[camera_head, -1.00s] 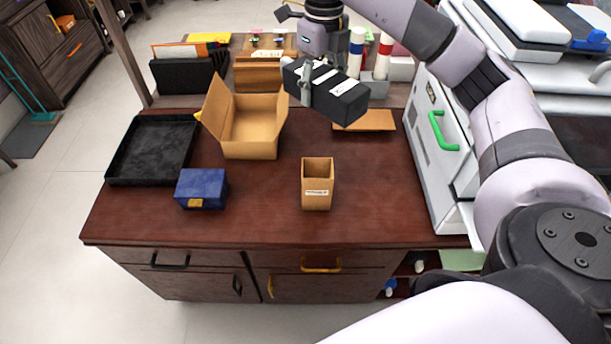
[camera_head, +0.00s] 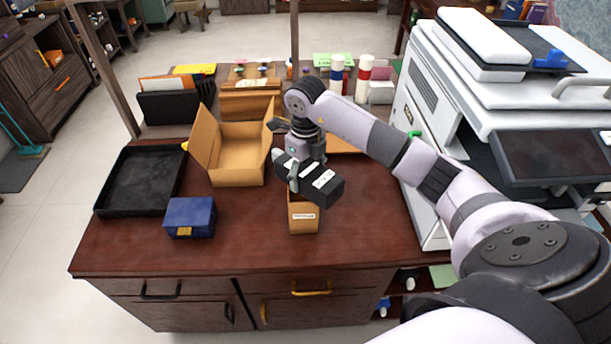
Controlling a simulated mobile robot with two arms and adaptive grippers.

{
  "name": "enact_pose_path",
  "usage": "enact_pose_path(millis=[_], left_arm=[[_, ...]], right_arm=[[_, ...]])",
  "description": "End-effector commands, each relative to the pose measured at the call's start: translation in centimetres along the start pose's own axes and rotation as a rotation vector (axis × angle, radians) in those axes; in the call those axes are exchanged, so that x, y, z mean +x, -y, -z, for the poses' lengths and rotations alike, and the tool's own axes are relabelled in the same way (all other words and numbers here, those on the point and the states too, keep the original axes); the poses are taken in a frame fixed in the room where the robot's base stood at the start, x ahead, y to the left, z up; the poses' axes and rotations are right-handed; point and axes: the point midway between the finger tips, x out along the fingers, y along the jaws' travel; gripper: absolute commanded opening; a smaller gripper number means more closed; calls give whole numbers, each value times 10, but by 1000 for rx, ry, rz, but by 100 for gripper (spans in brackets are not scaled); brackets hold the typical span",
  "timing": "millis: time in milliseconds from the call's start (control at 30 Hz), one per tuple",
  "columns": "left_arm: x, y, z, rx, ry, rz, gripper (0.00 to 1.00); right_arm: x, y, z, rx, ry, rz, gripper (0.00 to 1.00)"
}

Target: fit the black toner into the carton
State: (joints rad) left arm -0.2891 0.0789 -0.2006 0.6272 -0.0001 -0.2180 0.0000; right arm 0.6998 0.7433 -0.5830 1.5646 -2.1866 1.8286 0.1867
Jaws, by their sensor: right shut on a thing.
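The black toner (camera_head: 322,188) is a long black block with white labels. My right gripper (camera_head: 292,172) is shut on it near its left end and holds it tilted, its right end lower and nearer. An open cardboard carton (camera_head: 237,163) with raised flaps stands to the left of the toner. A small open-topped cardboard box (camera_head: 303,221) with a white label stands below the toner in the picture, and the toner hides its top. I cannot tell whether the toner touches this box. My left gripper is not in view.
A black tray (camera_head: 112,212) and a dark blue box (camera_head: 190,217) sit on the desk's left side. A large white printer (camera_head: 425,165) stands at the right. Files, bottles and organisers line the back. The front right of the desk is clear.

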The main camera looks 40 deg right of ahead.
Motion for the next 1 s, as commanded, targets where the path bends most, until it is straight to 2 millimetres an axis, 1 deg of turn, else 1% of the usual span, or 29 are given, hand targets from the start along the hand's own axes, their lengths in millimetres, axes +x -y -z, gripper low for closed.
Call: enact_pose_path(millis=[33, 100, 267, 433, 800, 900, 933, 1000], left_arm=[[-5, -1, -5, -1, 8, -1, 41], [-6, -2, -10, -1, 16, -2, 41], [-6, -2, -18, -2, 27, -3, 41], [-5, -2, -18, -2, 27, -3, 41], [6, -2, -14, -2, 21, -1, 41], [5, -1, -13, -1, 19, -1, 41], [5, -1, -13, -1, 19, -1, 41], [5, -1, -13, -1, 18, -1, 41]], right_arm=[[5, -1, 0, -1, 0, -2, 18], [13, 0, 0, 0, 0, -1, 18], [17, 0, -1, -1, 4, 1, 18], [18, 0, -1, -1, 3, 1, 18], [30, 0, -1, -1, 3, 1, 18], [29, 0, -1, -1, 3, 1, 18], [29, 0, 0, -1, 2, 1, 59], [29, 0, 0, -1, 1, 1, 63]])
